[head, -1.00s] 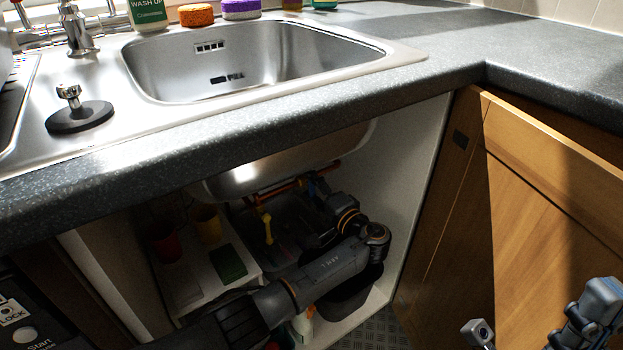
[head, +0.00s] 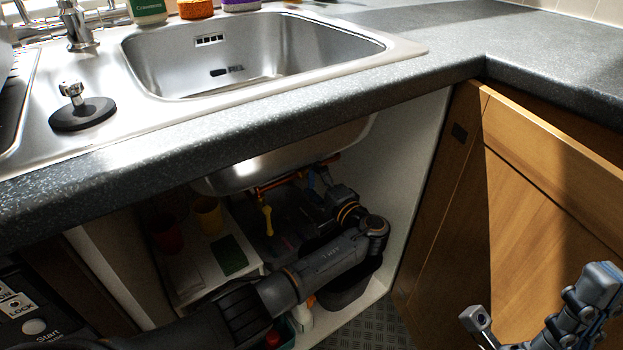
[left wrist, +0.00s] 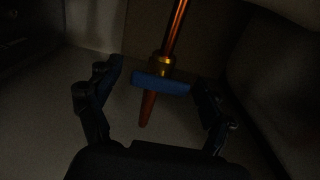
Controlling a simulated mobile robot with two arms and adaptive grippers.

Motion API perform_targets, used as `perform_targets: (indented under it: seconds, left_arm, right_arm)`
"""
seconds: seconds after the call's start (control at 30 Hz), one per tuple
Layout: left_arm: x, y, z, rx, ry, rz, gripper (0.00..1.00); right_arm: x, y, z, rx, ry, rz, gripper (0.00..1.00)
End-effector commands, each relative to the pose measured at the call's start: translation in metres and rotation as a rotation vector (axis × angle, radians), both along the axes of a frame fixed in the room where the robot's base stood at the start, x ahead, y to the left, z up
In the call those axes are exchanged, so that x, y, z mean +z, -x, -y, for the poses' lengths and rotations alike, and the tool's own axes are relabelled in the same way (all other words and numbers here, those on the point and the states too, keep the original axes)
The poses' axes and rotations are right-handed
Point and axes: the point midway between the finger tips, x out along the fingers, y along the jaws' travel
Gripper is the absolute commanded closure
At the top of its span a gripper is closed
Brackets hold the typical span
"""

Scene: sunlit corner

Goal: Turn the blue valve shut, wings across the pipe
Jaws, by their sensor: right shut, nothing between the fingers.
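The blue valve (left wrist: 160,83) shows in the left wrist view as a blue bar lying across the copper pipe (left wrist: 175,30), about square to it. A brass fitting (left wrist: 160,64) sits just behind the bar. My left gripper (left wrist: 158,84) is open, one finger on each side of the bar, with visible gaps. In the head view my left gripper (head: 326,180) is under the sink at the copper pipe (head: 285,181), where the valve is hard to make out. My right gripper (head: 603,274) is shut and empty at the lower right, away from the pipe.
A yellow-handled valve (head: 267,220) hangs from the pipe to the left. Cups (head: 207,216) and a green pad (head: 229,255) stand on the cupboard's left side. The sink bowl (head: 235,178) is overhead; a white side wall (head: 410,160) is at right.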

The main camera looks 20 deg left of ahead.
Motion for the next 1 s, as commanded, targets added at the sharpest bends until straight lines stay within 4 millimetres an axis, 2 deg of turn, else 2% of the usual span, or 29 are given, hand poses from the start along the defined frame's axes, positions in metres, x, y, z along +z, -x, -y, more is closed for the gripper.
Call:
perform_targets:
  seconds: [0.27, 0.37, 0.7, 0.9, 1.0]
  left_arm:
    - [0.000, 0.004, 0.006, -0.001, 0.002, 0.001, 0.19]
    - [-0.001, 0.012, 0.017, -0.003, 0.002, 0.000, 0.19]
    - [-0.001, 0.056, 0.072, -0.002, 0.004, 0.000, 0.19]
    - [0.000, 0.071, 0.091, -0.001, 0.001, -0.001, 0.19]
    - [0.000, 0.073, 0.094, -0.001, 0.000, 0.000, 0.19]
  right_arm:
    - [0.000, 0.000, 0.001, -0.002, -0.001, 0.000, 1.00]
    - [0.000, 0.000, 0.000, -0.001, -0.001, 0.001, 1.00]
    - [0.000, 0.000, 0.000, -0.001, 0.000, 0.000, 1.00]
    - [0.000, 0.000, 0.000, -0.001, 0.000, 0.000, 1.00]
    - [0.000, 0.000, 0.000, 0.000, 0.000, 0.000, 1.00]
